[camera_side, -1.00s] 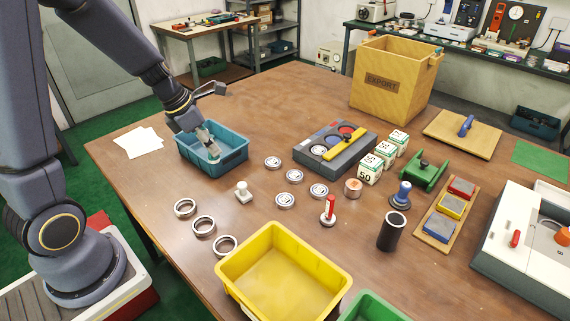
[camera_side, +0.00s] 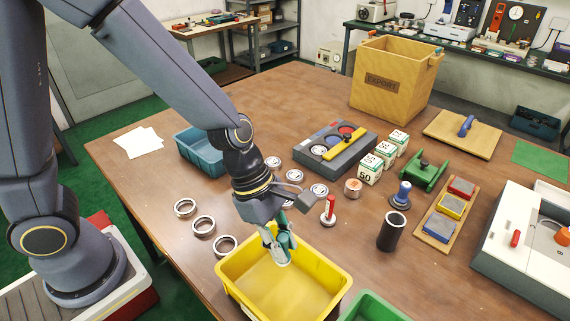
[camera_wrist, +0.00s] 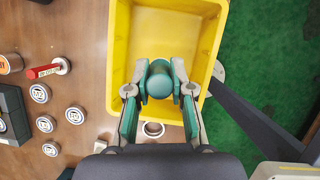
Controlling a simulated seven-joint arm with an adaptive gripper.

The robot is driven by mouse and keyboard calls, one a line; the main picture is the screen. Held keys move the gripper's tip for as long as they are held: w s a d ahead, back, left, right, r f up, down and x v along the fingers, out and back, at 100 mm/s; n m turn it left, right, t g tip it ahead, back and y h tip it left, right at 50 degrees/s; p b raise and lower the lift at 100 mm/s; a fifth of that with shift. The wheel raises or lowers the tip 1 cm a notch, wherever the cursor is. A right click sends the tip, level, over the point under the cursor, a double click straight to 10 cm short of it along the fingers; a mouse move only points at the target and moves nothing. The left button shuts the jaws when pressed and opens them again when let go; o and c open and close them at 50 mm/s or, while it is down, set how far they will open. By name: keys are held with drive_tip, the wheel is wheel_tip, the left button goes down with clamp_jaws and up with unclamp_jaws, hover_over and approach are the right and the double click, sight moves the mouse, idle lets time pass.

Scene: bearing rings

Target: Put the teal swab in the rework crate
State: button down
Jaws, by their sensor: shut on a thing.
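The teal swab shows in the wrist view as a rounded teal head (camera_wrist: 160,83) between my two fingertips. My gripper (camera_side: 279,252) is shut on it and holds it over the yellow crate (camera_side: 290,296), towards its back side. The yellow crate also fills the top middle of the wrist view (camera_wrist: 178,30). In the side view the fingers mostly hide the swab. I cannot tell whether it touches the crate floor. No label shows which crate is the rework one. The blue crate (camera_side: 194,150) stands at the back left, partly behind my arm.
A green crate (camera_side: 372,308) stands right of the yellow one at the front edge. Loose steel rings (camera_side: 204,227) lie left of the yellow crate. A red-handled stamp (camera_side: 329,210) and a black cylinder (camera_side: 391,232) stand to its right. The wooden export box (camera_side: 396,80) is far back.

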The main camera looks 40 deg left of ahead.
hover_over(291, 299)
drive_tip(key=a, duration=0.2)
drive_tip(key=f, duration=1.4)
drive_tip(key=shift+s+a+f, duration=0.1)
drive_tip(key=shift+s+f, duration=0.05)
drive_tip(key=shift+s, duration=0.05)
drive_tip(key=shift+f, duration=0.1)
drive_tip(key=c, duration=1)
unclamp_jaws()
drive_tip(key=a+r+m+t+y, duration=0.1)
drive_tip(key=a+r+m, duration=0.25)
drive_tip(key=r, duration=0.55)
drive_tip(key=a+r+m, duration=0.2)
drive_tip(key=a+r, duration=0.2)
drive_tip(key=r, duration=0.4)
drive_tip(key=s+a+r+m+t+y, duration=0.1)
drive_tip(key=s+a+r+m, duration=0.1)
drive_tip(key=a+r+m, duration=0.2)
drive_tip(key=s+a+r+m+t+y, duration=0.1)
drive_tip(key=s+a+r+m, duration=0.1)
drive_tip(key=a+r+m, duration=0.2)
drive_tip(key=s+a+r+m+t+y, duration=0.1)
drive_tip(key=s+a+r+m, duration=0.2)
drive_tip(key=r+m, duration=0.3)
drive_tip(key=shift+a+m+t+y, duration=0.3)
drive_tip(key=shift+a+m+t, duration=0.1)
drive_tip(key=shift+a, duration=0.35)
